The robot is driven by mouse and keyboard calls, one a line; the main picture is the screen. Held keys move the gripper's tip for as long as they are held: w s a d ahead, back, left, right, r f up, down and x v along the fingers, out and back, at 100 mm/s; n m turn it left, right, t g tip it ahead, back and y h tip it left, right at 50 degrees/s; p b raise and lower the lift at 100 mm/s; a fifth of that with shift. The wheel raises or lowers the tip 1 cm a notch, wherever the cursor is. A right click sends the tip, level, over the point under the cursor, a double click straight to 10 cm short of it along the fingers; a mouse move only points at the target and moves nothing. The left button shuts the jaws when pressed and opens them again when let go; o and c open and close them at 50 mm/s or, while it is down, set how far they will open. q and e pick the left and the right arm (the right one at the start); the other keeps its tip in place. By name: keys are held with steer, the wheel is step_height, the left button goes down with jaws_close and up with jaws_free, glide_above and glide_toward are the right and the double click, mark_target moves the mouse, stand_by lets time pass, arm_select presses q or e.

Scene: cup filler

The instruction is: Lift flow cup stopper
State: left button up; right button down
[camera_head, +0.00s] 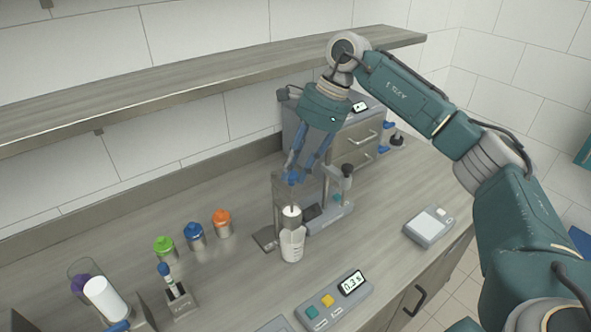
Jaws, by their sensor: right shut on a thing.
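My right gripper (297,176) reaches down from above, its blue fingertips together just over the flow cup stand (283,222). It is shut on what appears to be the flow cup stopper, which is mostly hidden between the fingertips, so I cannot tell whether it still touches the cup. A small white part (291,212) shows below the fingertips. Under it stands a clear beaker (292,246) with whitish contents, upright on the counter. My left gripper is not in view.
Jars with green (164,244), blue (193,231) and orange (221,216) lids stand left. A shelf (190,82) runs overhead.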

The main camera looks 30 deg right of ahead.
steer(key=c, duration=1.5)
jaws_free()
steer(key=shift+o, duration=0.2)
steer(key=v, duration=1.2)
steer(key=shift+a+f, duration=0.1)
